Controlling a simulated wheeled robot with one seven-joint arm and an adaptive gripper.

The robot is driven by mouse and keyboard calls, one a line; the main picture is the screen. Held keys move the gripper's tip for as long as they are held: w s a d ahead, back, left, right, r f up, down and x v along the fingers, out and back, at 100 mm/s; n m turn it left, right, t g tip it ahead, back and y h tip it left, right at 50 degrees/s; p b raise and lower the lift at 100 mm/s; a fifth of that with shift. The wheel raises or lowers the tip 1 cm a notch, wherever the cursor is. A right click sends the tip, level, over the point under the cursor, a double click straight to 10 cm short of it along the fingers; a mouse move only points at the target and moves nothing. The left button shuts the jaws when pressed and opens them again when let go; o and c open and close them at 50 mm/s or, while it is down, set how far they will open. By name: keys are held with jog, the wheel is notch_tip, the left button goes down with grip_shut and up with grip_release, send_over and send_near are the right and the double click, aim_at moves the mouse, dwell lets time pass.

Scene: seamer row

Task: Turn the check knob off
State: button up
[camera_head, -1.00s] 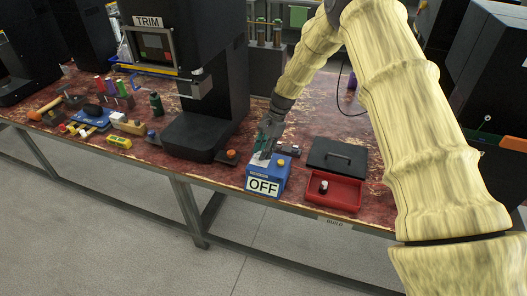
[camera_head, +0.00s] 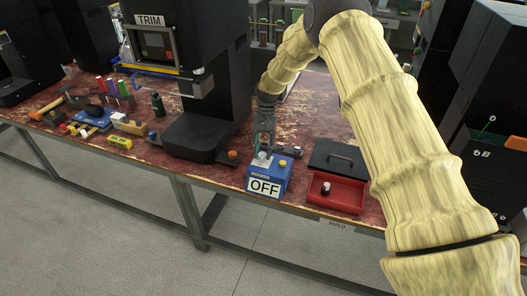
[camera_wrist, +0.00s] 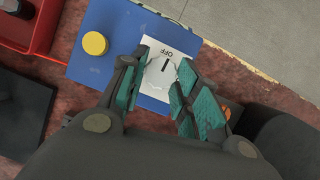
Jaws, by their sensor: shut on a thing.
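A blue box (camera_head: 276,176) with a white OFF sign (camera_head: 264,187) on its front stands at the table's front edge. On its top a pale knob (camera_wrist: 160,72) with a dark pointer line sits on a white plate (camera_wrist: 186,40) printed OFF. The pointer line lies roughly toward the OFF print. My gripper (camera_head: 263,150) comes down on the box from above. In the wrist view my gripper (camera_wrist: 160,85) has its teal-padded fingers on either side of the knob, shut on it. A yellow button (camera_wrist: 95,43) is beside the plate.
A red open tray (camera_head: 336,206) holding a small dark and white piece stands right of the box, with a black lid (camera_head: 338,154) behind it. The black TRIM machine (camera_head: 203,135) stands to the left. Several tools lie farther left.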

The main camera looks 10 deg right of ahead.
jog(key=shift+n, duration=0.3)
dwell(0.4)
jog(key=o, duration=1)
jog(key=shift+r, duration=0.1)
jog(key=v, duration=1.2)
jog(key=shift+a, duration=0.1)
